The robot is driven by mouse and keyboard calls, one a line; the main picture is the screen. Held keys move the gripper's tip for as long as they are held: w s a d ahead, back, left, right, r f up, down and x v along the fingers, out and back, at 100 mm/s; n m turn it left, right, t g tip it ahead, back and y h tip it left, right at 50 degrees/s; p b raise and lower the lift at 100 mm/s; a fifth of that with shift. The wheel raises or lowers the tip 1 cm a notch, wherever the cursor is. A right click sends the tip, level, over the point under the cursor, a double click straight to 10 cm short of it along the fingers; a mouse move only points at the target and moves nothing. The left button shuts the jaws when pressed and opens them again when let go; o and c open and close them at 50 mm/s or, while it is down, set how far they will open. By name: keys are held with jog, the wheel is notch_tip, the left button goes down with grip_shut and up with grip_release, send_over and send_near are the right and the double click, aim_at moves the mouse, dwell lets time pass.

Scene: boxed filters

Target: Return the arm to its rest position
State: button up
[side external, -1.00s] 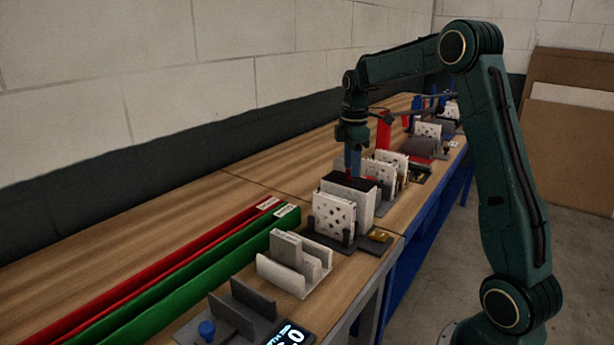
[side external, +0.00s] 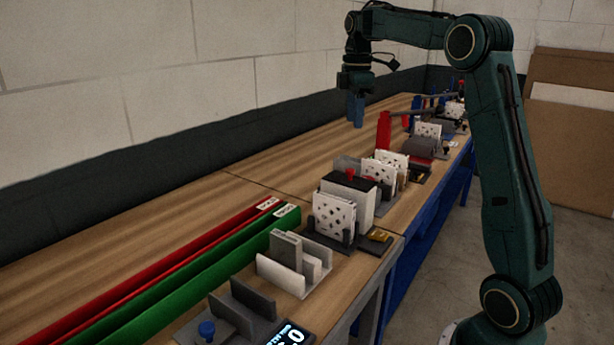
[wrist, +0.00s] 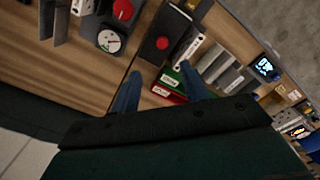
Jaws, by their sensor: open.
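My gripper (side external: 357,110) hangs above the back part of the bench, fingers pointing down. Its two blue fingers are apart and empty in the wrist view (wrist: 155,95). It is clear of the white boxed filter unit (side external: 359,199), which stands on the bench in front with a black top and a small red knob (side external: 350,173). In the wrist view the black top (wrist: 167,35) with its red knob lies beyond the fingers. A white perforated panel (side external: 333,216) stands upright at the unit's near side.
A red channel (side external: 150,270) and a green channel (side external: 190,275) lie along the bench at left. A grey slotted holder (side external: 292,262) and a small display (side external: 290,336) stand in front. Further fixtures and red posts (side external: 384,130) line the right edge. The bench's back left is bare wood.

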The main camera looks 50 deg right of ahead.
jog(key=shift+r, duration=0.35)
jog(key=shift+a, duration=0.1)
jog(key=s+a+r+m+t, duration=0.1)
jog(key=s+a+m, duration=0.1)
jog(key=s+a, duration=0.45)
jog(key=s+a+r+m+t, duration=0.15)
jog(key=s+a, duration=0.25)
jog(key=a, duration=0.5)
jog(key=s+a+f+m+t, duration=0.1)
jog(key=s+a+f+m, duration=0.1)
jog(key=s+a+f, duration=0.2)
jog(key=s+a+f+m+t, duration=0.2)
jog(key=s+f, duration=0.4)
jog(key=s, duration=0.3)
jog(key=a+m, duration=0.1)
jog(key=a, duration=0.1)
jog(key=shift+a, duration=0.4)
